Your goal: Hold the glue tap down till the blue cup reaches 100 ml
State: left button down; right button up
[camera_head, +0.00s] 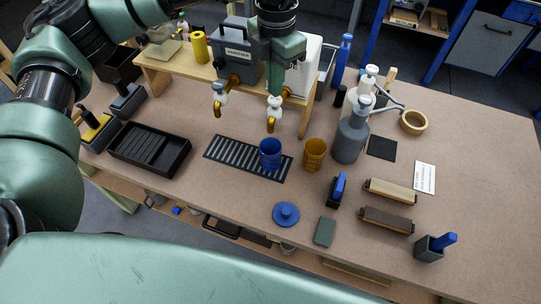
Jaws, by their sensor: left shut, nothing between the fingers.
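The blue cup (270,154) stands upright on the slotted drip grate (222,151), below and near the right tap (274,112). That tap has a pale body and a brass-coloured spout, and comes from the area of the white container (305,70) on the wooden stand. My left gripper (275,98) points down, shut and empty, with its fingertips at the top of this tap. Whether they touch or press it is hard to tell. The glue level in the cup and any stream from the spout cannot be made out. My right gripper is not in view.
A second tap (220,97) hangs left, by the grey hardener container (236,62). A yellow cup (314,154) stands right of the blue one, and a grey spray bottle (351,135) beyond it. A black tray (150,150) lies left. The blue lid (286,214) lies near the front edge.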

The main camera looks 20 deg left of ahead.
pick_arm(q)
jog(key=shift+f, duration=0.25)
jog(key=shift+f+b, duration=1.15)
jog(key=shift+b, duration=0.05)
jog(key=shift+r, duration=0.1)
dwell(6.5)
